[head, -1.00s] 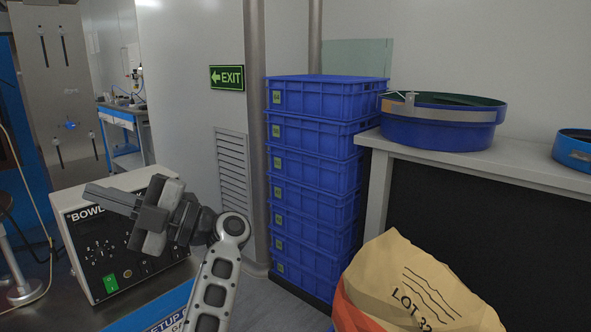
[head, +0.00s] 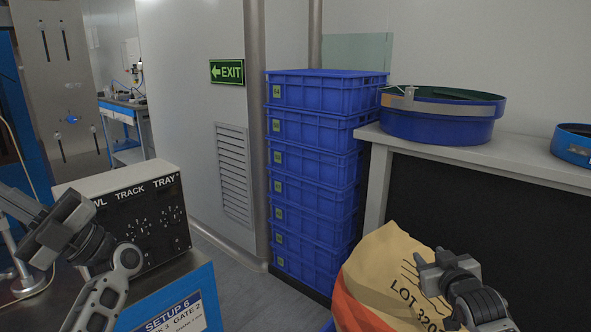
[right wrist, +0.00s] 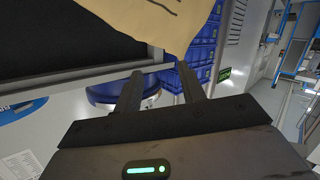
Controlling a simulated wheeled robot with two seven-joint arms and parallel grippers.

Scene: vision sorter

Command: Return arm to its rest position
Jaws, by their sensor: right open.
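My right gripper (head: 433,260) is in the lower right of the head view, in front of a beige sack (head: 385,260). It points away from me. In the right wrist view its two fingers (right wrist: 160,92) are apart with nothing between them, and the sack hangs into the top of the picture. I cannot tell how near the fingers are to it.
A tall stack of blue crates (head: 310,160) stands in the middle. A bench (head: 500,165) on the right bears a blue bowl (head: 440,125) and another blue round part (head: 572,150). A setup sign (head: 175,318) is at the lower left. Grey floor (head: 235,285) lies clear between.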

